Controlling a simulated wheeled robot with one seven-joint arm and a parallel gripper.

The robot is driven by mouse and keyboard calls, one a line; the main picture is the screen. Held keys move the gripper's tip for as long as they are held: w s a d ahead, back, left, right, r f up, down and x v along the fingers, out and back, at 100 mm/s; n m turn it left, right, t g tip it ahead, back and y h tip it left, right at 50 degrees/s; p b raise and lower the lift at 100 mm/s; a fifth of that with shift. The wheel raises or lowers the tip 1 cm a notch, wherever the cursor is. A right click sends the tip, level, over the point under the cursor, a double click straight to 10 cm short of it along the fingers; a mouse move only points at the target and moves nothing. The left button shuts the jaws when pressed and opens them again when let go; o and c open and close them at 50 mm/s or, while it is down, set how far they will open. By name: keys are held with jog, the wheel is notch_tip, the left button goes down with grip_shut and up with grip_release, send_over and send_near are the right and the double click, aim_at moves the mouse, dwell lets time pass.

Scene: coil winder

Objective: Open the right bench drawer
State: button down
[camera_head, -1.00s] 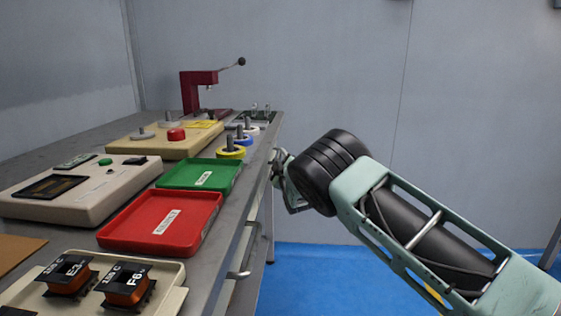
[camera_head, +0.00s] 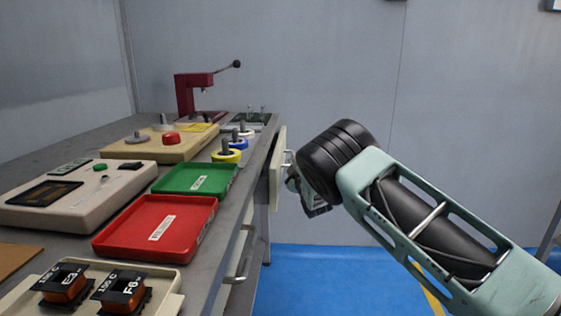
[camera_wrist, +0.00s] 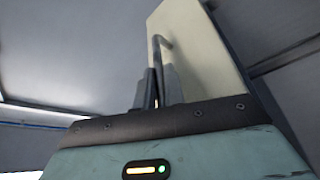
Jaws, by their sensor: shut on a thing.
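The right bench drawer is the farther one along the bench's front, and its cream front (camera_head: 278,168) stands out from the bench edge, partly pulled open. Its inside is hidden from the head view. My gripper (camera_head: 290,164) is at this drawer's handle, with its fingers mostly hidden behind my wrist. In the wrist view the drawer front (camera_wrist: 205,60) rises ahead, with a bent metal bar handle (camera_wrist: 162,45). My gripper's fingers (camera_wrist: 157,88) are shut on that handle.
A nearer drawer handle (camera_head: 240,262) projects from the bench front. On the bench top are a red tray (camera_head: 155,228), a green tray (camera_head: 195,180), a control box (camera_head: 75,195) and a red press (camera_head: 190,95). The blue floor (camera_head: 325,280) beside the bench is clear.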

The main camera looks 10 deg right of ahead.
jog(key=s+d, duration=0.4)
jog(key=d, duration=0.8)
jog(key=s+d, duration=0.3)
jog(key=d, duration=0.8)
jog(key=shift+s+d, duration=0.35)
jog(key=shift+s, duration=0.05)
jog(key=c, duration=1.5)
grip_release()
jog(key=p+v, duration=0.2)
jog(key=v, duration=1.5)
jog(key=shift+s, duration=0.2)
jog(key=shift+a, duration=0.1)
